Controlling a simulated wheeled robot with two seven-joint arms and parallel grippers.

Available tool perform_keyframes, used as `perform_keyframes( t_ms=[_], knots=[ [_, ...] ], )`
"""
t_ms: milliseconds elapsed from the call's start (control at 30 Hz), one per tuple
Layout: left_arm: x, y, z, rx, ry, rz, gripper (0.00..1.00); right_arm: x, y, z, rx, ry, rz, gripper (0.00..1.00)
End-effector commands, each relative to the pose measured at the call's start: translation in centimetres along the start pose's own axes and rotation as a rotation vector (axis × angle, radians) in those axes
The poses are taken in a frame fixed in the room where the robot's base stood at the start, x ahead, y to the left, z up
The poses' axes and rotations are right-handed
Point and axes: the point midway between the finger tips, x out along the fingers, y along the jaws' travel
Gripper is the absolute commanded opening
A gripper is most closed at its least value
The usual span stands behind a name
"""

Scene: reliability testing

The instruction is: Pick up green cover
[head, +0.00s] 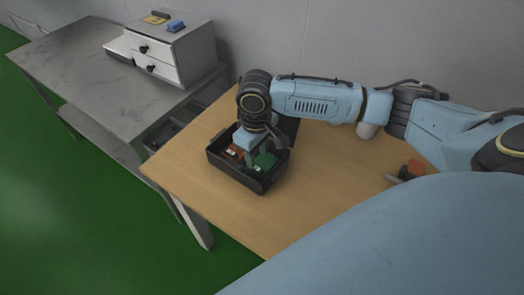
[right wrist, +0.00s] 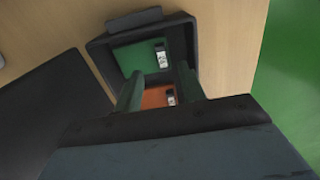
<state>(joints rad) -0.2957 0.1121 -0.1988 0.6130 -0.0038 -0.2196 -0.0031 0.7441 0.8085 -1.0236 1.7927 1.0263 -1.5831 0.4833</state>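The green cover (head: 266,160) lies in a black bin (head: 222,165) on the wooden table, beside an orange piece (head: 233,152). In the right wrist view, the green cover (right wrist: 137,58) lies flat in the bin's far part, with a small black-and-white part on it. The orange piece (right wrist: 156,98) shows nearer, between my fingers. My right gripper (right wrist: 160,88) points down into the bin with its two fingers apart and nothing held between them. Whether a finger touches either piece cannot be told. My left gripper is not in view.
A grey table (head: 75,55) at the left carries a white drawer unit (head: 165,50) with a blue item (head: 176,25) on top. An orange-and-grey object (head: 408,171) lies at the wooden table's right. The table in front of the bin is clear.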

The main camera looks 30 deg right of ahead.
Motion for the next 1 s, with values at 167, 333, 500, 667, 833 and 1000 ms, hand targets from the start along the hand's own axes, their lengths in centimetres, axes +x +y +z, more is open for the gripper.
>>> perform_keyframes(
  t_ms=[167,333,500,667,833,1000],
  knots=[
    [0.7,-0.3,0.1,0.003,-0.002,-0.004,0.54,1.9,-0.3,-0.1,-0.001,-0.001,-0.001,0.40],
    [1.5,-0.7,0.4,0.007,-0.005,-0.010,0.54,4.5,-0.3,-0.1,0.000,-0.002,0.001,0.40],
    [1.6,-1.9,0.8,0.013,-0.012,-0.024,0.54,5.1,-0.4,-0.1,-0.001,0.001,0.001,0.40],
    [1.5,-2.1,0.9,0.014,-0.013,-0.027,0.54,5.0,-0.4,-0.1,-0.001,0.001,0.001,0.35],
    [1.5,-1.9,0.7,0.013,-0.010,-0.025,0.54,5.0,-0.4,-0.1,-0.001,0.001,0.001,0.12],
    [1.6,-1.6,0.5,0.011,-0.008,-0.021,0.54,5.0,-0.4,-0.1,-0.001,0.001,0.001,0.00]
  ],
)
